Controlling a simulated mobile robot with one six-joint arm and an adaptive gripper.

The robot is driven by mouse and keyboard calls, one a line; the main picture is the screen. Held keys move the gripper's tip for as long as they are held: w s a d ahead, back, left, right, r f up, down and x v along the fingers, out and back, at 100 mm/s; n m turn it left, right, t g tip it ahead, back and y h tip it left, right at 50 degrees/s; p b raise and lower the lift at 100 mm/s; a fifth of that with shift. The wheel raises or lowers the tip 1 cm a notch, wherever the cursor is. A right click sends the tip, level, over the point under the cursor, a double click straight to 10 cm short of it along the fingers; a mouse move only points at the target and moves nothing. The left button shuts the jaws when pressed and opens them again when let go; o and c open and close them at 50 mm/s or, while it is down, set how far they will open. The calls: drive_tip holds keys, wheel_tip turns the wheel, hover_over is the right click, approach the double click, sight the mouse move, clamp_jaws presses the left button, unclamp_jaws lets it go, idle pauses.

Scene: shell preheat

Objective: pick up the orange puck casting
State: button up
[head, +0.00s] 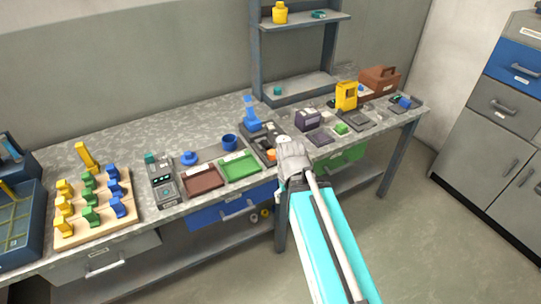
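A small orange piece (271,155), which looks like the orange puck casting, is on or at the dark fixture (265,140) near the front edge of the grey bench. My gripper (284,160) is at the end of my arm, right beside the orange piece in the picture. My wrist hides part of the fixture and perhaps part of the piece. The fingers are too small and too covered to show whether they are open or shut, or whether they touch the piece.
A green tray (240,166) and a brown tray (202,180) lie left of the fixture. A blue valve-like part (250,113) stands behind it. A dark box (308,119) and a yellow frame (346,96) stand to the right. A shelf post (257,65) rises behind.

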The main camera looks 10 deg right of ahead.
sight(272, 153)
drive_tip(key=shift+o, duration=0.8)
drive_tip(key=w+r+m+p, duration=0.2)
drive_tip(key=w+r+p, duration=0.1)
drive_tip(key=w, duration=1.1)
drive_tip(key=w+r+m+p, duration=0.2)
drive_tip(key=w+r+p, duration=0.1)
drive_tip(key=w, duration=1.1)
drive_tip(key=shift+w+d+r, duration=0.2)
drive_tip(key=shift+w+d, duration=0.05)
drive_tip(key=shift+d, duration=0.15)
drive_tip(key=shift+f, duration=0.1)
wheel_tip(272, 153, down, 8)
drive_tip(key=b, duration=0.8)
drive_tip(key=shift+f, duration=0.25)
drive_tip(key=shift+f, duration=0.1)
drive_tip(key=shift+f+b, duration=2.45)
drive_tip(key=shift+b, duration=0.3)
drive_tip(key=c, duration=1.3)
